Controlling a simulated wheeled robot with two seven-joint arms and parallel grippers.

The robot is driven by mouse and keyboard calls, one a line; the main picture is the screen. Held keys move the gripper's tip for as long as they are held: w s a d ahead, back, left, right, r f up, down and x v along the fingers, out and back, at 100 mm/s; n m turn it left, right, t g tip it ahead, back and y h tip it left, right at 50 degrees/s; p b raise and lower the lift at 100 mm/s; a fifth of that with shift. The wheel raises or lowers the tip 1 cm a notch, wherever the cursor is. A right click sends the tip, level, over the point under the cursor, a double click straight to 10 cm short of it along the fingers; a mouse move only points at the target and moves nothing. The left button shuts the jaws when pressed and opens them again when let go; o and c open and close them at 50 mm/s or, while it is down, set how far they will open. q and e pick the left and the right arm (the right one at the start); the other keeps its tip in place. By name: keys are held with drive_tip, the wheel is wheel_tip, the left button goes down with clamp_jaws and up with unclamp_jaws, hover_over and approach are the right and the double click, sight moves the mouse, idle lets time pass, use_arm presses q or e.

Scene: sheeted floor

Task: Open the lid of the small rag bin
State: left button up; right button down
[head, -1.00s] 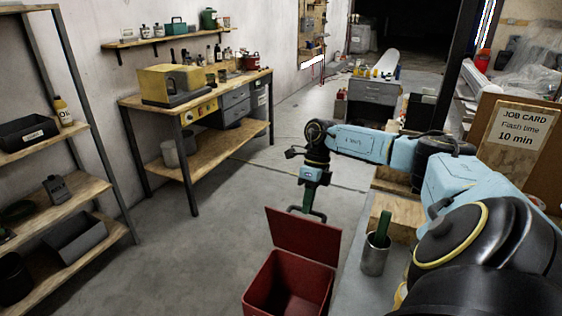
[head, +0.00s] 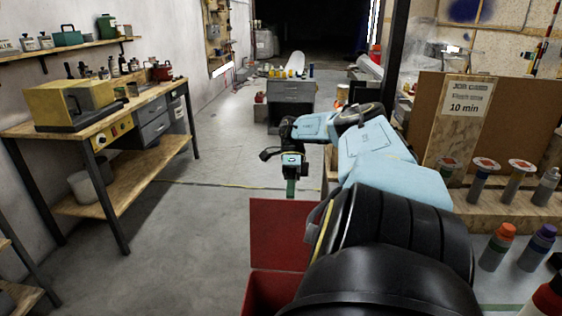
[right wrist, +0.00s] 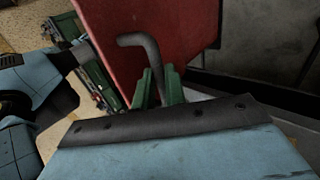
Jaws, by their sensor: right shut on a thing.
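The small red rag bin (head: 262,292) is at the bottom centre of the head view, partly hidden behind my right arm. Its red lid (head: 276,232) stands raised and near upright at the bin's far side. My right gripper (head: 291,190) is just above the lid's top edge. In the right wrist view, the green fingers of the right gripper (right wrist: 159,78) are shut on a dark bent bar (right wrist: 145,45), which looks like the lid's handle. The red lid (right wrist: 155,18) is right behind it.
A workbench (head: 130,185) with a yellow box (head: 75,98) stands at the left. A grey drawer cabinet (head: 296,98) is at the back. At the right, bottles (head: 497,247) stand beside a wooden rack (head: 450,195). The floor between bench and bin is clear.

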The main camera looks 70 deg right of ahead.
drive_tip(key=shift+s+f, duration=0.15)
drive_tip(key=shift+f, duration=0.3)
drive_tip(key=c, duration=1.9)
unclamp_jaws()
drive_tip(key=o, duration=0.4)
drive_tip(key=shift+d+f, duration=0.15)
drive_tip(key=shift+d, duration=0.2)
drive_tip(key=shift+o, duration=0.2)
drive_tip(key=shift+r, duration=0.2)
drive_tip(key=shift+a, duration=0.1)
